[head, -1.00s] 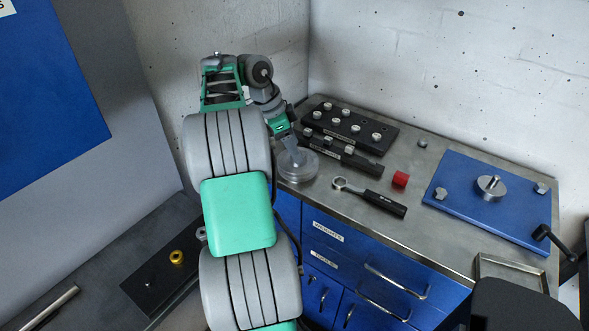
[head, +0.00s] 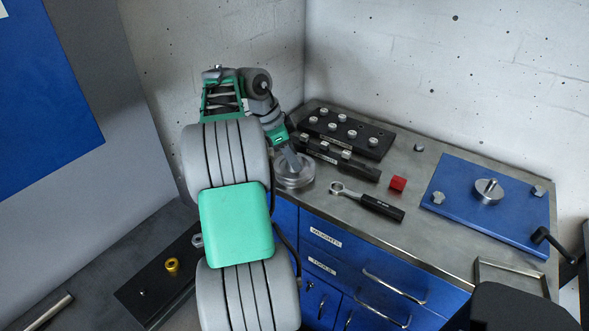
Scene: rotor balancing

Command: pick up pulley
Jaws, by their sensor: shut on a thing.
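The pulley (head: 296,181) is a round, light grey metal disc. It is at the left end of the metal bench top, near the front edge. My gripper (head: 291,163) reaches down onto it from above, with a grey finger at the disc's middle. My gripper is shut on the pulley, though the exact grip is small and partly hidden by the finger. I cannot tell whether the pulley touches the bench or is just above it.
Black racks with metal weights (head: 346,134) stand behind. A blue plate (head: 462,210) with a spindle is at right. A brass piece (head: 172,265) sits lower left.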

